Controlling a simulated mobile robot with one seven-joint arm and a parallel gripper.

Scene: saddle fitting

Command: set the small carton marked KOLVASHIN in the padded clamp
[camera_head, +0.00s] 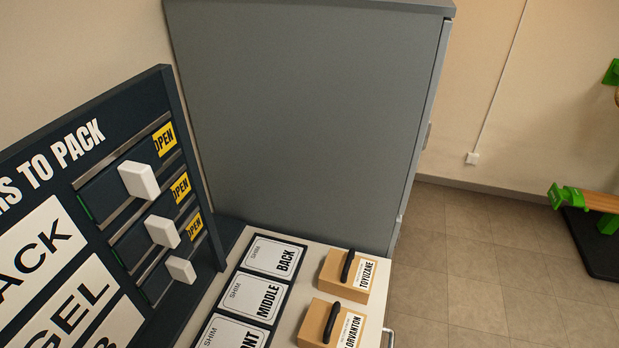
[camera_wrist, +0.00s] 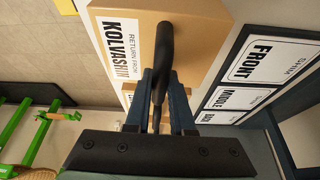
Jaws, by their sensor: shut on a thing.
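The small tan carton marked KOLVASHIN (camera_wrist: 200,32) fills the upper middle of the wrist view, its white label toward the left. A black handle stands on its top. My gripper (camera_wrist: 161,78) is shut on this handle, one dark finger on each side of the bar. I cannot tell whether the carton rests on the counter or is just above it. The head view shows neither this carton nor my gripper. I cannot make out the padded clamp in either view.
Cartons marked TOYUZANE (camera_head: 354,276) and, partly cut off, LORVANTON (camera_head: 333,323) stand on the white counter beside shim cards (camera_head: 254,298). A dark board with white sliders (camera_head: 139,181) rises at left. A tall grey cabinet (camera_head: 310,110) stands behind. Green stands (camera_head: 570,198) are far right.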

